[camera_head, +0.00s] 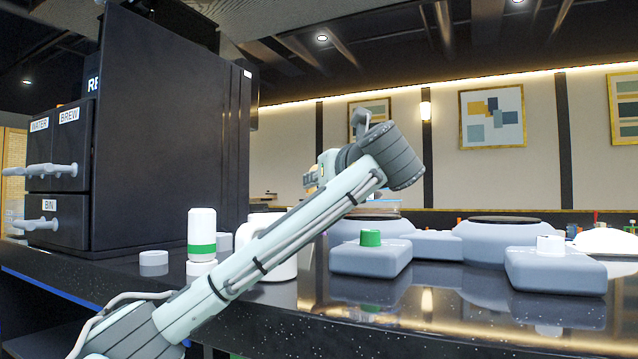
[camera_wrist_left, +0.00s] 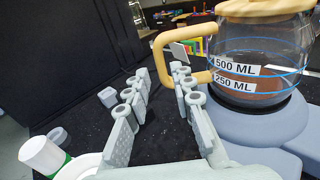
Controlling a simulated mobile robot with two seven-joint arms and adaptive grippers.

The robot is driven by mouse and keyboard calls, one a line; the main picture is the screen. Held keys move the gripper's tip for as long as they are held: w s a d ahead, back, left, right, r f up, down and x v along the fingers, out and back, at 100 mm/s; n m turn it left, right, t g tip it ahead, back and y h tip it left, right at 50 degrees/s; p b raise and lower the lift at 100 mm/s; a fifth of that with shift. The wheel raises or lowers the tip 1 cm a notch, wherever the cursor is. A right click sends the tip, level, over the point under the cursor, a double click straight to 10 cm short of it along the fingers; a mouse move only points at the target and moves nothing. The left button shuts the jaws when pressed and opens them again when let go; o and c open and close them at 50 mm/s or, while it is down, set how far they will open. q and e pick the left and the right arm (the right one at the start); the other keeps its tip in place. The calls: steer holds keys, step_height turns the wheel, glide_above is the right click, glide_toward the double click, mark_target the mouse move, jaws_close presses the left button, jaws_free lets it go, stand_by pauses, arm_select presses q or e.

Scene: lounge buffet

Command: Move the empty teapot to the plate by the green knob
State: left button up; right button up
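A glass teapot (camera_wrist_left: 260,55) with a tan lid and handle (camera_wrist_left: 160,58) stands at the right of the left wrist view. It is marked 500 ML and 250 ML; its lower part looks brown, and I cannot tell whether that is liquid. It stands on a grey-blue plate (camera_wrist_left: 265,125). My left gripper (camera_wrist_left: 160,75) is open, its fingertips close to the handle; I cannot tell whether the handle lies between them. In the head view my arm hides the gripper and most of the pot. The green knob (camera_head: 370,238) is on a grey unit (camera_head: 370,260) right of my arm.
A white knob (camera_head: 550,244) is on another grey unit, beside a bare dark-topped plate (camera_head: 500,235). A green-banded white canister (camera_head: 202,225) and a white jug (camera_head: 284,262) stand by my arm. A tall black cabinet (camera_head: 165,140) blocks the left.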

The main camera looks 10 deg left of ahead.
arm_select(q)
steer(key=shift+s+d, duration=0.15)
steer(key=shift+s, duration=0.15)
steer(key=o, duration=0.6)
steer(key=shift+c, duration=0.2)
steer(key=s+d+r+p, duration=0.2)
steer(key=s+r+p, duration=0.1)
steer(key=s+r, duration=0.1)
steer(key=shift+s+d+r, duration=0.15)
steer(key=shift+s+r, duration=0.05)
steer(key=shift+s, duration=0.05)
arm_select(e)
steer(key=s+f, duration=0.4)
steer(key=f, duration=0.4)
steer(key=shift+d+g, duration=0.4)
steer(key=shift+d, duration=0.05)
steer(key=shift+w, duration=0.1)
